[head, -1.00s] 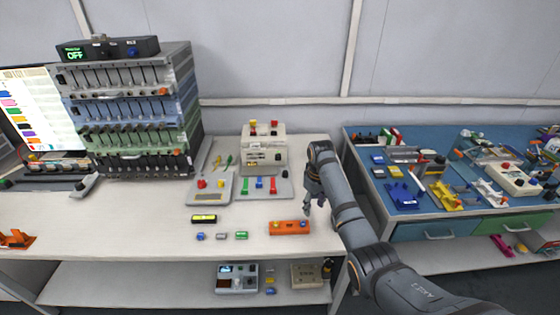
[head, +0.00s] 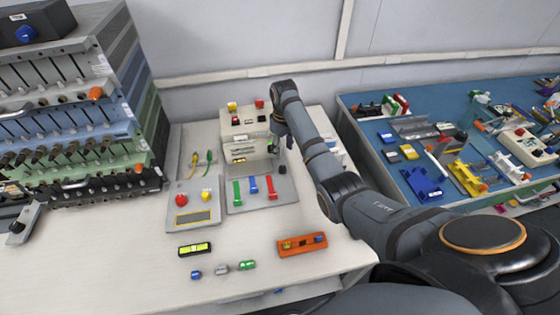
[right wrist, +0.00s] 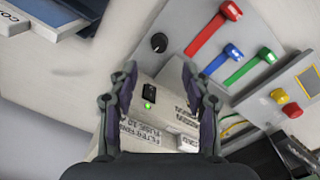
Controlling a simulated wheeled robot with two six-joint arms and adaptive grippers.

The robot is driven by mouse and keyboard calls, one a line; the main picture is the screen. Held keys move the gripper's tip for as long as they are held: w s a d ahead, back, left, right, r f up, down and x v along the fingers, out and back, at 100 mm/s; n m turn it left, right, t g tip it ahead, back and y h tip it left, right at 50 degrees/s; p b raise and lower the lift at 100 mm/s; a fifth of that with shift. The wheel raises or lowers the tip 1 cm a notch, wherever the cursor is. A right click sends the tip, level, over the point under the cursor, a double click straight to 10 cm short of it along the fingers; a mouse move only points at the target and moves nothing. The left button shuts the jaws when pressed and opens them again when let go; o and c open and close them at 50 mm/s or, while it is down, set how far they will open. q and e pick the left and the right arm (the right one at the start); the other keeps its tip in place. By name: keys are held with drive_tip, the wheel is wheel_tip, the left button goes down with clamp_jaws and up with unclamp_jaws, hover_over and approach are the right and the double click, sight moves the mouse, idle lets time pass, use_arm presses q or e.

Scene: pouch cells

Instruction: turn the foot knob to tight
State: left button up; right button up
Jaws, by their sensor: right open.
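A round black knob (right wrist: 159,42) sits on the grey base plate (right wrist: 190,75) beside the coloured levers. In the head view the knob (head: 282,169) is small, at the plate's right side. Which way the knob is set cannot be read. My right gripper (right wrist: 158,76) is open and empty, with the knob seen beyond and between its fingertips, apart from them. In the head view my right gripper (head: 277,143) is over the back right of the plate, partly hidden by its own arm. My left gripper is out of view.
Red, blue and green levers (head: 254,185) stand on the plate. A cream machine (head: 243,135) with a lit green lamp is behind it. A button box (head: 190,203) is left, an orange block (head: 302,244) in front.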

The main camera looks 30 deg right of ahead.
sight(283, 167)
wheel_tip(283, 167, down, 4)
drive_tip(key=shift+r, duration=0.15)
wheel_tip(283, 167, down, 6)
drive_tip(key=shift+w+r, duration=0.1)
drive_tip(key=shift+w, duration=0.05)
drive_tip(key=shift+f, duration=0.3)
drive_tip(key=c, duration=0.7)
clamp_jaws()
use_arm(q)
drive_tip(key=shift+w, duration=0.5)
